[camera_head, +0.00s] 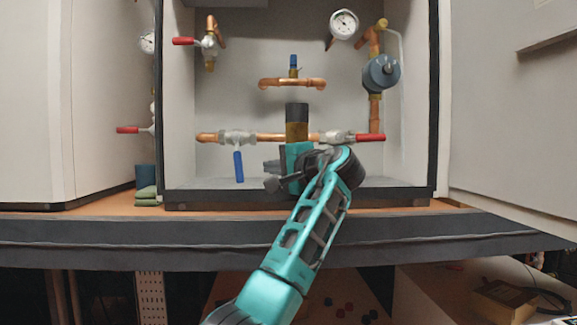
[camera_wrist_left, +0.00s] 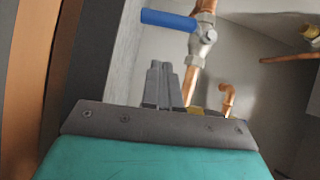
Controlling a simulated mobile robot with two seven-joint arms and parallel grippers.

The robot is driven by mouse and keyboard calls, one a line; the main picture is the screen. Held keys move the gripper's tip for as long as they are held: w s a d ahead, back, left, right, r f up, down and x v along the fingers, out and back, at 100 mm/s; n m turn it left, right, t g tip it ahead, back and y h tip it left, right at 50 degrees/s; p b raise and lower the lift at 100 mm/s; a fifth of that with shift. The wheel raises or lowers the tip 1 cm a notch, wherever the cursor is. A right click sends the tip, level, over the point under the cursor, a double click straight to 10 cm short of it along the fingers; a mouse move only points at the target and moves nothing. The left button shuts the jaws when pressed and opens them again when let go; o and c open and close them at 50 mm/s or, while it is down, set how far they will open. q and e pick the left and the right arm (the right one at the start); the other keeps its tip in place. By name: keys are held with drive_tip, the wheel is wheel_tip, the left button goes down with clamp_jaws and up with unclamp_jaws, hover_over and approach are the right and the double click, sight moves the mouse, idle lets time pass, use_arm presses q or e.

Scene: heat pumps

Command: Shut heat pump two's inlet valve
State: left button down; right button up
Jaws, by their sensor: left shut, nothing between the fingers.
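An open cabinet holds copper pipes and valves; no label shows which valve is the inlet. A valve with a blue lever (camera_head: 238,167) sits on the lower left pipe, its lever hanging down, across the horizontal pipe. The blue lever also shows in the left wrist view (camera_wrist_left: 168,20), beyond the fingers and apart from them. A red lever (camera_head: 370,137) lies along the same pipe to the right. My left gripper (camera_head: 270,175) is shut and empty, to the right of the blue lever; its fingers also show in the left wrist view (camera_wrist_left: 163,82). My right gripper is not in view.
Another red-lever valve (camera_head: 183,41) is at upper left, with a gauge (camera_head: 343,24) and a blue-grey pump (camera_head: 381,73) at right. A dark-topped brass cylinder (camera_head: 297,115) stands behind my gripper. The cabinet's dark front edge (camera_head: 230,198) borders the wooden bench.

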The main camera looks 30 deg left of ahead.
sight(238, 158)
use_arm(q)
drive_tip(key=a, duration=0.3)
drive_tip(key=shift+s+a+f, duration=0.2)
drive_tip(key=shift+s+a, duration=0.1)
drive_tip(key=shift+a, duration=0.1)
drive_tip(key=shift+s+a, duration=0.15)
drive_tip(key=shift+a, duration=0.3)
